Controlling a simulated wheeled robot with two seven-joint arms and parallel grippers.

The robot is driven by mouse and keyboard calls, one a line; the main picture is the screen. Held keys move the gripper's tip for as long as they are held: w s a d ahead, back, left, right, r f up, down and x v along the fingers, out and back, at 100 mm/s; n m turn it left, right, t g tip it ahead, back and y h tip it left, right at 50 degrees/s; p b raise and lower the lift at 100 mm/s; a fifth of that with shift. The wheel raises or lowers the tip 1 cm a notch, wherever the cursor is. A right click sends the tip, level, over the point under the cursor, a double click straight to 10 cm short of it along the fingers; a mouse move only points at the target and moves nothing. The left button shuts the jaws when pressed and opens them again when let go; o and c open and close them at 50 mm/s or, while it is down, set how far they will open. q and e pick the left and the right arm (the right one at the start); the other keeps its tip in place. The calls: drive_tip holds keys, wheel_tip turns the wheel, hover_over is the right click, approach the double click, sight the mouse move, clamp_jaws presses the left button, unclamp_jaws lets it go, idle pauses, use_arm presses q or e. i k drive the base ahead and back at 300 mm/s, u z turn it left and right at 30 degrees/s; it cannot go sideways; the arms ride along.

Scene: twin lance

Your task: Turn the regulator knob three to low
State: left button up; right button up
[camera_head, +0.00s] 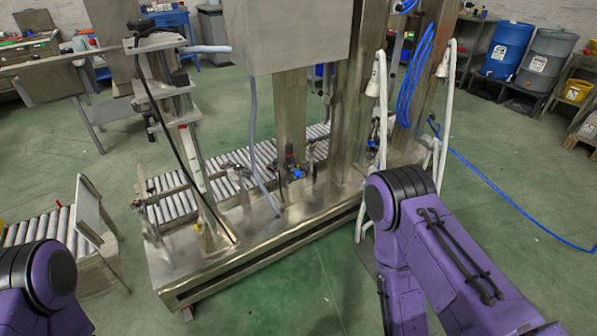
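The metal filling machine (290,50) stands in the middle on a low steel base (262,232). A small fitting with blue and red parts (297,174) sits low on its central column. More small valve-like fittings (373,142) show near the right column. I cannot tell which of these, if any, is regulator knob three, or its setting. Parts of my purple arms show at the lower left and lower right. Neither of my grippers is in view.
A roller conveyor (172,207) runs through the machine, and another stretch (45,228) lies at left. Blue coiled hose (415,75) hangs at right, with a blue hose (500,193) on the green floor. Barrels (507,48) stand at the back right.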

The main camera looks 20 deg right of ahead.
sight(289, 147)
drive_tip(key=z, duration=1.05)
drive_tip(key=i, duration=1.05)
drive_tip(key=z, duration=0.05)
